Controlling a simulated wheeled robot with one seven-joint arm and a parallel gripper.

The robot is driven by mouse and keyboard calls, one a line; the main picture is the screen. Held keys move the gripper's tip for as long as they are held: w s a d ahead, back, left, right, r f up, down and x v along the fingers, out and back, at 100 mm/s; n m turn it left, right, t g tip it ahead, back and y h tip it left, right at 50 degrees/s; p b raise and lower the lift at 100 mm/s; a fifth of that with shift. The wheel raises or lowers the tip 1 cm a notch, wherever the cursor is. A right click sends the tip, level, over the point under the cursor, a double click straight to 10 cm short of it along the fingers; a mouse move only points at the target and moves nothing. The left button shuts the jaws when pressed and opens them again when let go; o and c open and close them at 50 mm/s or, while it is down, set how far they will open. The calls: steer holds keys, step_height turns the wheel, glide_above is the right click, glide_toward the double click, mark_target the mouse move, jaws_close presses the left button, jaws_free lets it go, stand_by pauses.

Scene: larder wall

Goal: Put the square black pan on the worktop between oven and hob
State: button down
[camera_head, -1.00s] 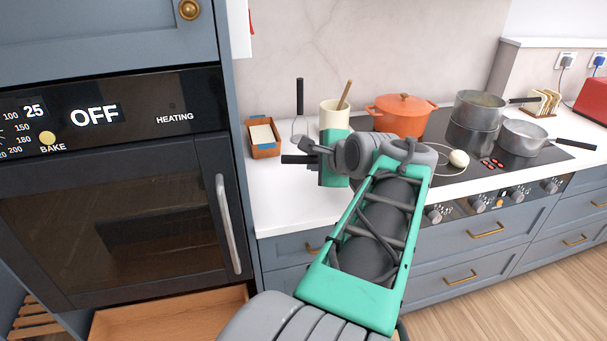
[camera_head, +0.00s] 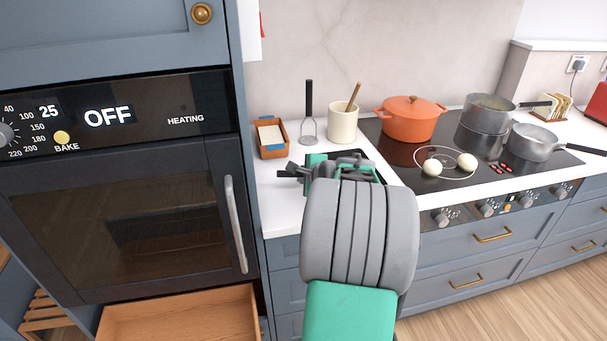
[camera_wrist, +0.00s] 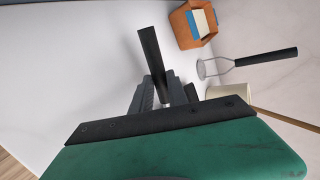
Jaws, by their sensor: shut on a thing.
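The square black pan (camera_head: 384,172) is mostly hidden behind my arm in the head view. Only a dark edge and corner show, over the worktop (camera_head: 285,209) beside the hob's left edge. My gripper (camera_head: 298,172) is shut on the pan's black handle, and the handle's end sticks out to the left. In the wrist view my gripper's fingers (camera_wrist: 155,96) close around the black handle (camera_wrist: 151,52), above the white worktop. The pan's body is hidden there. I cannot tell whether the pan touches the worktop. The oven (camera_head: 120,220) stands left and the hob (camera_head: 408,158) right.
A wooden box (camera_head: 271,139), a masher (camera_head: 309,110) and a cream pot (camera_head: 342,124) stand behind the gripper. An orange casserole (camera_head: 410,122), grey pans (camera_head: 534,144) and two white round things (camera_head: 432,168) are on the hob. A drawer (camera_head: 180,318) is open below the oven.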

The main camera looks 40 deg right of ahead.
steer(key=c, duration=1.3)
jaws_free()
steer(key=v, duration=1.2)
steer(key=shift+b, duration=0.3)
steer(key=shift+a, duration=0.15)
